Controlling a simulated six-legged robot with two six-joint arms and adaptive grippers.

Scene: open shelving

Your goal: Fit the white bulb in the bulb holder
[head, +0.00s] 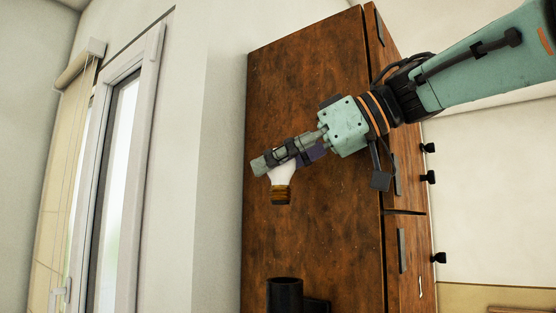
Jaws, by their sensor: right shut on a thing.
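My right gripper (287,157) is shut on the white bulb (282,174). The bulb hangs with its brass-coloured base (280,194) pointing down; the gripper's fingers hide its upper part. The bulb holder (285,294), a black cylinder, is at the bottom of the head view, with its lower part cut off by the frame edge. The bulb is above the holder and apart from it, with a clear gap between them. My left gripper is not in view.
A brown wooden cabinet (300,95) stands behind the bulb and holder, with dark handles on its right face. A window (115,150) with a rolled blind is at the left. The space between bulb and holder is free.

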